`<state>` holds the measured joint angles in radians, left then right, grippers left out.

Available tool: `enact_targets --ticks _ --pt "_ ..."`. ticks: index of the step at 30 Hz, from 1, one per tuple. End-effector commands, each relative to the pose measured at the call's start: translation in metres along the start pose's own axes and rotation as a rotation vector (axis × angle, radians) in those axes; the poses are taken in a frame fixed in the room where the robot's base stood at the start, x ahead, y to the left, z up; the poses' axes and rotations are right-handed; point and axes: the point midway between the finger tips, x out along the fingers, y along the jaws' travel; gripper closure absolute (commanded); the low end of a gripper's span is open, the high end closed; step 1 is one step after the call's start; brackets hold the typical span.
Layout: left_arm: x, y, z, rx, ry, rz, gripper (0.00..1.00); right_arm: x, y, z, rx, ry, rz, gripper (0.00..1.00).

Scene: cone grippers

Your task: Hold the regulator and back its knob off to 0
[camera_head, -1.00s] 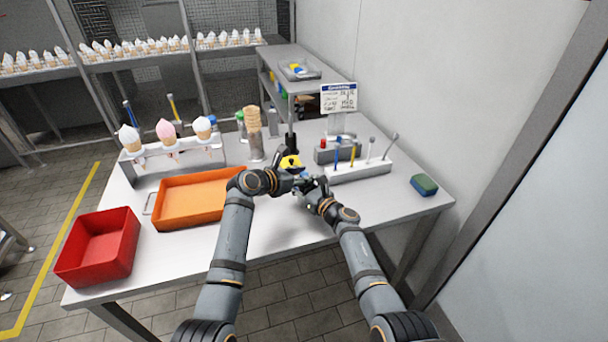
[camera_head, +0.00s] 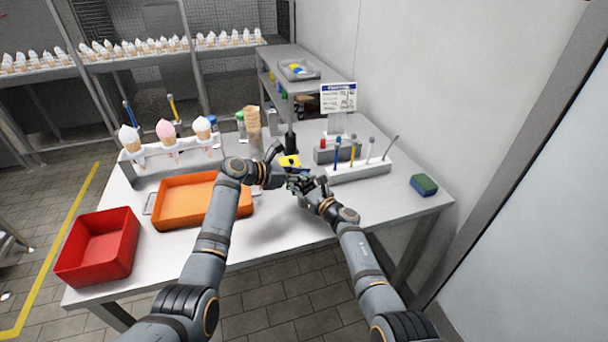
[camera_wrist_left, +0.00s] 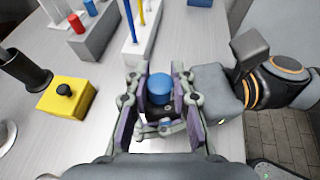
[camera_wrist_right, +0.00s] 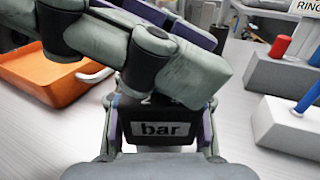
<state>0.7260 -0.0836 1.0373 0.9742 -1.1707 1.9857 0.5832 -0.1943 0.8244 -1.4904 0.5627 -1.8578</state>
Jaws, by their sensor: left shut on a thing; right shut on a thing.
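The regulator's blue knob (camera_wrist_left: 160,86) sits between the purple-padded fingers of my left gripper (camera_wrist_left: 160,100), which is shut on it from above. My right gripper (camera_wrist_right: 160,130) is shut on the regulator's dark body (camera_wrist_right: 162,132), whose face shows the word "bar". The scale above that word is mostly covered by my left gripper, so I cannot read the setting. In the head view, my left gripper (camera_head: 288,182) and right gripper (camera_head: 306,188) meet above the table, and the regulator is mostly hidden between them.
A yellow block with a black button (camera_wrist_left: 66,96) stands close by. An orange tray (camera_head: 160,222) and a red bin (camera_head: 128,245) stand left. A green-and-blue sponge (camera_head: 424,186) lies right. The front table is clear.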

Motion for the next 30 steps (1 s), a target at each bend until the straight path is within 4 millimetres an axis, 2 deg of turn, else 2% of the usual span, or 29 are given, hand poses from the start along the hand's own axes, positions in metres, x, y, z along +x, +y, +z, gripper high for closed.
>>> enact_targets --ticks 15,30 --pt "0.0019 0.0047 -0.0013 0.094 0.006 -0.22 1.0 0.0007 0.0025 0.0008 0.0 -0.003 0.006 1.0" --pt "0.0 0.0061 -0.0045 0.109 0.01 -0.244 1.0 0.0004 0.0021 0.0011 0.001 -0.004 0.006 1.0"
